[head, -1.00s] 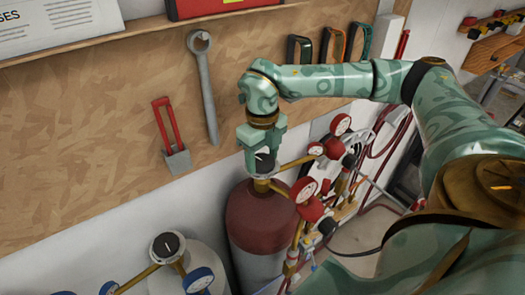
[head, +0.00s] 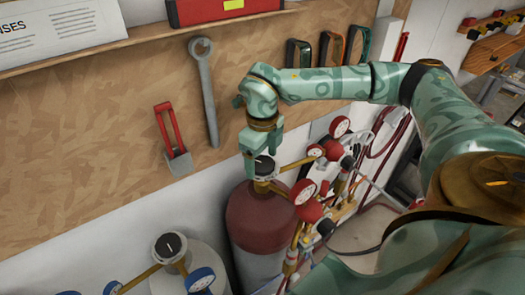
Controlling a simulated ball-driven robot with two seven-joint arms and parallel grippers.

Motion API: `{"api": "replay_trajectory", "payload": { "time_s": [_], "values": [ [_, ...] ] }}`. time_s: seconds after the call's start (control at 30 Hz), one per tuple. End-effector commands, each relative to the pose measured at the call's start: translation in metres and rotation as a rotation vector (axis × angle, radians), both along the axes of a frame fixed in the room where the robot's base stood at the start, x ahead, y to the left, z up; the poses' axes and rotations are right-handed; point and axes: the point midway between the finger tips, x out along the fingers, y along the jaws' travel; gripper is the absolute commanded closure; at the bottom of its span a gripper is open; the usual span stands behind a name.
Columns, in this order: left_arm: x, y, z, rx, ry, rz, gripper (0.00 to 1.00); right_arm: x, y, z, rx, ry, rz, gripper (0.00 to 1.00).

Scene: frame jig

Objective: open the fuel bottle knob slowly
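The fuel bottle (head: 258,222) is a dark red cylinder standing against the wall, in the lower middle of the head view. Its knob (head: 264,167) is a dark disc with a light mark, on top of the brass valve. My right gripper (head: 262,158) reaches down to the knob from above, with its fingers at the knob's edges. The fingers partly hide the knob, and I cannot tell whether they press on it. My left gripper is out of view.
A grey-white bottle (head: 205,262) with its own dark knob (head: 170,246) and blue gauges (head: 201,280) stands at lower left. Red gauges (head: 303,191) and hoses crowd the right side of the fuel bottle. A wrench (head: 205,95) hangs on the wooden board (head: 90,140) behind.

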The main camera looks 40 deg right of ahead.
Motion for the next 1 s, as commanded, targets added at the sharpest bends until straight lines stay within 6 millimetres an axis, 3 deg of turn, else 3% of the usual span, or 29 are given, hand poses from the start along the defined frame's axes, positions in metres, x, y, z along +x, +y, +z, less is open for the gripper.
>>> {"api": "replay_trajectory", "payload": {
  "time_s": [0.27, 0.43, 0.57, 0.8, 1.0],
  "values": [
    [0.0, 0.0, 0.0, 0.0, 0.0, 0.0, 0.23, -0.001, 0.0, -0.001, 0.0, 0.005, -0.001, 0.23],
    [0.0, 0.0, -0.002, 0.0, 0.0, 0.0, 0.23, -0.001, 0.0, 0.013, -0.001, 0.003, -0.001, 0.23],
    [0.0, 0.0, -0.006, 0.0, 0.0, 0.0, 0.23, 0.0, 0.0, 0.041, 0.0, 0.0, 0.0, 0.23],
    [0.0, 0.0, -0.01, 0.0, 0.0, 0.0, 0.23, 0.0, 0.0, 0.109, 0.0, -0.001, -0.001, 0.23],
    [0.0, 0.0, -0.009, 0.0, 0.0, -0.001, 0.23, -0.001, 0.0, 0.148, 0.0, 0.001, -0.001, 0.23]
  ]
}}
